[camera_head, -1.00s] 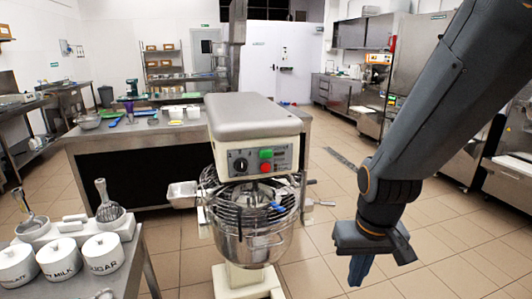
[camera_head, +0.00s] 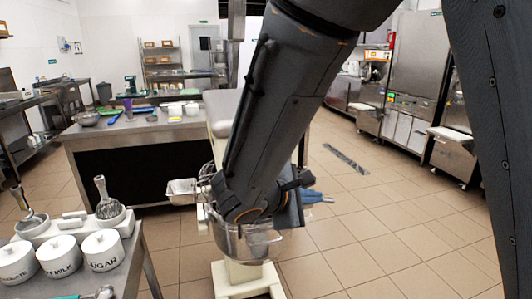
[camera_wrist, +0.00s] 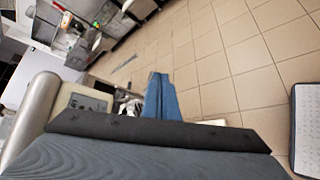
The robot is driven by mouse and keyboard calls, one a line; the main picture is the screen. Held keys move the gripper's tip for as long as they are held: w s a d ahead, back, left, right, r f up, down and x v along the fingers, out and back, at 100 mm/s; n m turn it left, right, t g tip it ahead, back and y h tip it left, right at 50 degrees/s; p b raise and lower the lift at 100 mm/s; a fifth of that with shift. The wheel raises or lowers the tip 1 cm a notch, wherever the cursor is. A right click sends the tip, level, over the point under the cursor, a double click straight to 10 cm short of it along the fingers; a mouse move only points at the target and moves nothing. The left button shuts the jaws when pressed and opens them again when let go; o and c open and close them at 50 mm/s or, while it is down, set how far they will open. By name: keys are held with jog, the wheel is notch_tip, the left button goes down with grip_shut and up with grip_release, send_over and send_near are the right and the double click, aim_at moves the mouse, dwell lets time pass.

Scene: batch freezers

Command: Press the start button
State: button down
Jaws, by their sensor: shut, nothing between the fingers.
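The mixer (camera_head: 221,106) stands in the middle of the head view, mostly covered by my arm. Its control panel with the start button is hidden there. In the wrist view the mixer's rounded metal head (camera_wrist: 38,104) is at the left, with part of the grey control panel (camera_wrist: 88,103) beside it. I cannot make out the green button there. My gripper (camera_head: 318,197) points right, in front of the mixer and above its bowl (camera_head: 262,246). Its blue fingers (camera_wrist: 160,92) are shut and empty, apart from the panel and over the floor in the wrist view.
A counter (camera_head: 130,135) with bowls and boards stands behind the mixer. At the front left is a table with a white sugar jar (camera_head: 103,250) and other jars. Freezers (camera_head: 414,65) line the right.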

jog(key=w+a+r+n+t+y, duration=0.1)
jog(key=w+a+r+n+t, duration=0.2)
jog(key=a, duration=0.6)
notch_tip(320, 180, up, 2)
jog(key=shift+w+t+y, duration=0.35)
jog(key=shift+t+y, duration=0.05)
jog(key=shift+t, duration=0.4)
jog(key=w+a, duration=0.2)
jog(key=w, duration=0.6)
jog(key=shift+w+a, duration=0.15)
jog(key=shift+w, duration=0.05)
jog(key=shift+w+b, duration=0.1)
jog(key=shift+b, duration=0.25)
dwell(0.6)
jog(key=shift+w+a, duration=0.1)
jog(key=shift+w, duration=0.2)
